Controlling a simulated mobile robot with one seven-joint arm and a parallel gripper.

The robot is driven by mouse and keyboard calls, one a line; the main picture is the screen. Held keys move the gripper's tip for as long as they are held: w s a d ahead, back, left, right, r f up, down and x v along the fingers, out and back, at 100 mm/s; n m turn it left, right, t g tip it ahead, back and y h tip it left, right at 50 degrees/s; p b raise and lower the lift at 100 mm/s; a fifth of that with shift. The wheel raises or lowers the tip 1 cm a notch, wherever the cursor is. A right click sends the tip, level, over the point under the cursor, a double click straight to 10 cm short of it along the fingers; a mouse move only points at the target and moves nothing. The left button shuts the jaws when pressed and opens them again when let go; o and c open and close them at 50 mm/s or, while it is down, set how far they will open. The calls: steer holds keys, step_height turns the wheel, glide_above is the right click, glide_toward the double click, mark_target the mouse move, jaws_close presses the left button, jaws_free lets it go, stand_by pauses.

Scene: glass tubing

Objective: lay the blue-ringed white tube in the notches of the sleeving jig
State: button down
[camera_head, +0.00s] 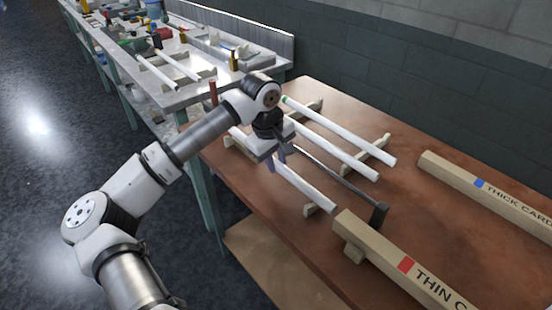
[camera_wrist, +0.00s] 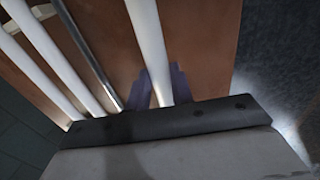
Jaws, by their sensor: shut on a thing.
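My gripper (camera_head: 276,162) is shut on a white tube (camera_head: 309,190) and points down over the table. In the wrist view the tube (camera_wrist: 147,35) passes between my purple fingers (camera_wrist: 161,78). I see no blue ring on it; part of it is hidden by my gripper. A small pale notched block (camera_head: 312,210) stands under its near end, and another pale block (camera_head: 228,141) is near its far end. I cannot tell whether the tube touches them. A dark rod (camera_head: 342,178) with a dark end block (camera_head: 378,214) runs beside the tube.
A green-ended white tube (camera_head: 340,130) and another white tube (camera_head: 335,150) lie across a pale notched rack (camera_head: 380,146) to the right. Long boxes marked thin card (camera_head: 385,250) and thick card (camera_head: 470,178) lie on the brown table. A cluttered bench (camera_head: 170,98) stands behind.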

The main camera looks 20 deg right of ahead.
steer(key=shift+f, duration=0.1)
steer(key=shift+f+b, duration=0.3)
steer(key=shift+b, duration=0.25)
steer(key=shift+f+b, duration=0.25)
steer(key=shift+b, duration=0.05)
steer(key=c, duration=1.2)
jaws_free()
steer(key=shift+c, duration=0.2)
steer(key=shift+r, duration=0.15)
steer(key=shift+r+p, duration=0.7)
steer(key=shift+p, duration=0.3)
step_height(320, 180, up, 11)
steer(key=a+b, duration=0.2)
steer(key=shift+s+r, duration=0.2)
steer(key=shift+s, duration=0.2)
